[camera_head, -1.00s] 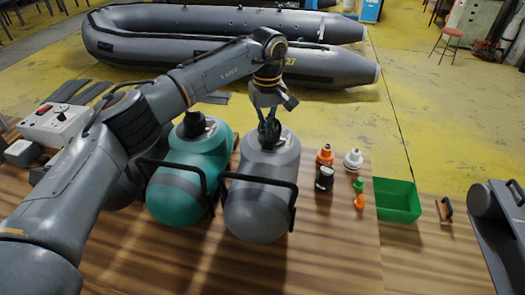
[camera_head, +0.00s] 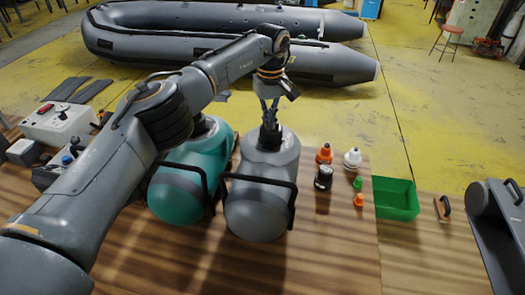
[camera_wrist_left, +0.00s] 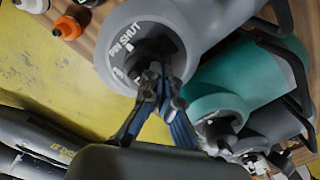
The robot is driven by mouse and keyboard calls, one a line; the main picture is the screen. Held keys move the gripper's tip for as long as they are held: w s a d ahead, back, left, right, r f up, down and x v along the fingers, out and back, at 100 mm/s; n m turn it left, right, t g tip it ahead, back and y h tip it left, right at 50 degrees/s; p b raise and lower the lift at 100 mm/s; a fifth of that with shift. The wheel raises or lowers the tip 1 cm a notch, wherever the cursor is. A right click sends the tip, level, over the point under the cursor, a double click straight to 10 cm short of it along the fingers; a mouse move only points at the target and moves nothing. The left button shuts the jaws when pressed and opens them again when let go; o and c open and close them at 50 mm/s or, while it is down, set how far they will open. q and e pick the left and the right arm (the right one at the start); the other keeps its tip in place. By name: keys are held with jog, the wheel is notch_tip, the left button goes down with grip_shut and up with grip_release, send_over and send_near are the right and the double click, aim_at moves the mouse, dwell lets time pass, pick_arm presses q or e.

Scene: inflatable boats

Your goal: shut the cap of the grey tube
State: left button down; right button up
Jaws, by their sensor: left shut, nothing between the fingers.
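The grey tube (camera_head: 262,207) lies on the wooden table, with a black handle bar across it. Its dark valve with the cap (camera_head: 269,137) is at the far end. In the left wrist view the grey tube (camera_wrist_left: 205,15) shows printed lettering around the dark valve (camera_wrist_left: 150,55). My left gripper (camera_head: 267,120) points down at the valve, its fingers closed together and empty. In the left wrist view the fingertips of my left gripper (camera_wrist_left: 158,80) overlap the valve. They partly hide the cap, so I cannot tell its position or whether they touch it. My right gripper is out of view.
A teal tube (camera_head: 180,195) lies close on the left. Several small orange, white, black and green fittings stand to the right, beside a green bin (camera_head: 396,198) and a wooden-handled tool (camera_head: 443,208). A grey control box (camera_head: 62,122) is at the left. The front table is clear.

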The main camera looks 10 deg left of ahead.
pick_arm(q)
jog(key=shift+w+d, duration=0.1)
jog(key=shift+w, duration=0.25)
jog(key=shift+w, duration=0.15)
dwell(0.3)
jog(key=shift+w+r+p, duration=0.1)
jog(key=shift+r+p, duration=0.35)
jog(key=shift+r, duration=0.1)
jog(key=shift+w+a+r+p, duration=0.2)
jog(key=shift+w+r+p, duration=0.2)
jog(key=shift+r+p, duration=0.25)
jog(key=r+p, duration=0.4)
jog(key=shift+s+d+r, duration=0.1)
jog(key=shift+s, duration=0.15)
